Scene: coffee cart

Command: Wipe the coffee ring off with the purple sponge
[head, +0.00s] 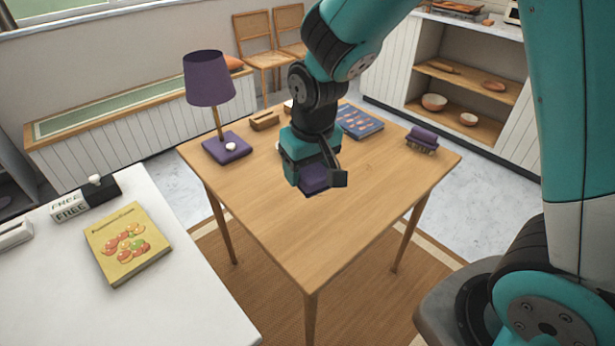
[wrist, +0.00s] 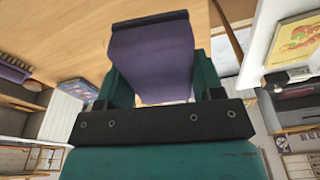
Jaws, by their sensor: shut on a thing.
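The purple sponge (head: 314,179) is held in my gripper (head: 320,174) over the wooden table (head: 330,231), near the middle of its top. The wrist view shows the sponge (wrist: 152,60) between the fingers of my gripper (wrist: 158,80), with a dark strip along its far edge. The gripper is shut on it. I cannot tell whether the sponge touches the tabletop. No coffee ring is visible in either view; my arm and gripper hide part of the table.
A purple lamp (head: 209,80) stands at the table's left corner. A small wooden block (head: 265,120), a blue book (head: 360,122) and a purple brush (head: 422,138) lie along the back and right. A white counter (head: 190,290) with a yellow book (head: 127,243) is front left. The table's front is clear.

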